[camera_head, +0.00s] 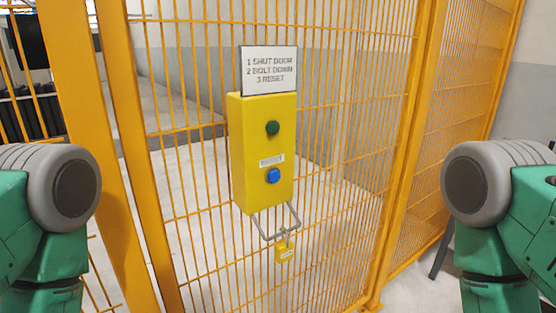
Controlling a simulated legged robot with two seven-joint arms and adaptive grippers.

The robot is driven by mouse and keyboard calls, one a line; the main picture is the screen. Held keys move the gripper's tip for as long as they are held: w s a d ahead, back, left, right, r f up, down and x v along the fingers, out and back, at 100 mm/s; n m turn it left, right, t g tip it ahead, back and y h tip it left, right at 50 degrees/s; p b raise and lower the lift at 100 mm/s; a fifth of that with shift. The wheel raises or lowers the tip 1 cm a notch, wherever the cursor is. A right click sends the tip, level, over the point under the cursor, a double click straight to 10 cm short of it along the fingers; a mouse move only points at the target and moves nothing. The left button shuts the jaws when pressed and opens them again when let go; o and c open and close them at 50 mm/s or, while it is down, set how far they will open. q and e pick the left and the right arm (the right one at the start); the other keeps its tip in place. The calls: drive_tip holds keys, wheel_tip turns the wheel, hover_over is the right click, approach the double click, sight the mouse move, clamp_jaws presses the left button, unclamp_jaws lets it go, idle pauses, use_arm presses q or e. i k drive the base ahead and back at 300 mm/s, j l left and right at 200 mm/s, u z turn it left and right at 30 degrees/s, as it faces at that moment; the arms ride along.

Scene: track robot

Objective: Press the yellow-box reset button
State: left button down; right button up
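A yellow box (250,150) is mounted upright on the orange wire fence in the middle of the view. It has a green button (272,128) near its upper part and a blue button (273,175) lower down, with a small white label (271,160) between them. I cannot read that label. A sign (269,70) on top reads "1 SHUT DOOR, 2 BOLT DOWN, 3 RESET". My two green and grey arms show at the left and right edges, apart from the box. Neither gripper is in view.
A metal loop (265,233) with a yellow padlock (284,252) hangs under the box. Orange fence mesh (190,120) and thick orange posts (130,150) surround it. The space between my arms, in front of the box, looks clear.

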sight(273, 176)
drive_tip(key=l+u, duration=0.3)
drive_tip(key=l, duration=0.6)
drive_tip(key=k+l+u, duration=0.1)
drive_tip(key=l+u, duration=0.2)
drive_tip(key=l, duration=0.6)
